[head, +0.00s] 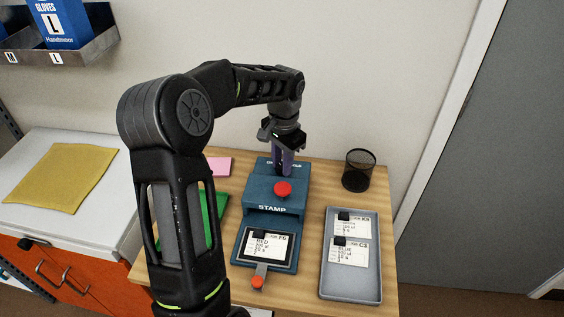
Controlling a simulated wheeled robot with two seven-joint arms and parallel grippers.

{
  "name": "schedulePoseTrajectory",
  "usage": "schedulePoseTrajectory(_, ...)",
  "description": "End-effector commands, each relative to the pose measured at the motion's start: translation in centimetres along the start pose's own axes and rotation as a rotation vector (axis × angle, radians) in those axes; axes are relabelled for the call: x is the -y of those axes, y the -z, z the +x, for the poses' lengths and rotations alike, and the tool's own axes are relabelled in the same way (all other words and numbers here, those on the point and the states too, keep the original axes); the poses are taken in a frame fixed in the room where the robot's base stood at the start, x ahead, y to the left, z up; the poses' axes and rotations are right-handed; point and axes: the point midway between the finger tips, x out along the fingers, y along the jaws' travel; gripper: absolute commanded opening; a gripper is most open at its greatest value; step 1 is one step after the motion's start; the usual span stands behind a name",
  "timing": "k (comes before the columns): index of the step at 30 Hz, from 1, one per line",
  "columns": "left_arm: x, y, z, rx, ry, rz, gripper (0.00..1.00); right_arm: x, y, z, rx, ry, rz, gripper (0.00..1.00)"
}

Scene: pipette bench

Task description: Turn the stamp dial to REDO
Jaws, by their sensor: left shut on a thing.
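The blue stamp machine (262,200) stands on the wooden table, with a red button on top and the word STAMP on its front. My left gripper (283,168) reaches down from above to the back of the machine's top. It is shut at the place of the stamp dial. The fingers hide the dial, so its pointer and setting cannot be read. The lettering behind it is partly covered. A card labelled RED (266,246) lies in the machine's front slot, above a small red-orange knob (257,282). My right gripper is not in view.
A grey tray (352,290) with two cards lies to the right. A black mesh cup (359,170) stands behind it. Green (213,212) and pink (217,167) sheets lie left of the machine, partly behind my arm. A yellow pad (62,175) lies on the white cabinet top.

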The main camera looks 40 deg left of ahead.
Motion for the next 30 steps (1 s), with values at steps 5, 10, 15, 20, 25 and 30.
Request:
schedulePoseTrajectory(5,0.0,0.0,-0.2,-0.005,0.001,0.094,0.00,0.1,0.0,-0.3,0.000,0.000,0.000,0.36)
schedulePoseTrajectory(10,0.0,0.0,-0.2,-0.010,0.001,0.219,0.00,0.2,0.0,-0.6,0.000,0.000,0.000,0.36)
schedulePoseTrajectory(15,-0.1,0.0,-0.2,-0.016,0.001,0.357,0.00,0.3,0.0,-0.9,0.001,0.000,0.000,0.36)
schedulePoseTrajectory(20,-0.1,0.0,-0.2,-0.020,0.001,0.476,0.00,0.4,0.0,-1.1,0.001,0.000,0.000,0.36)
schedulePoseTrajectory(25,0.0,0.0,-0.1,-0.025,0.002,0.570,0.00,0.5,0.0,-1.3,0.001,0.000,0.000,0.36)
schedulePoseTrajectory(30,0.0,0.0,-0.1,-0.027,0.003,0.621,0.00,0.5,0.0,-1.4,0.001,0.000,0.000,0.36)
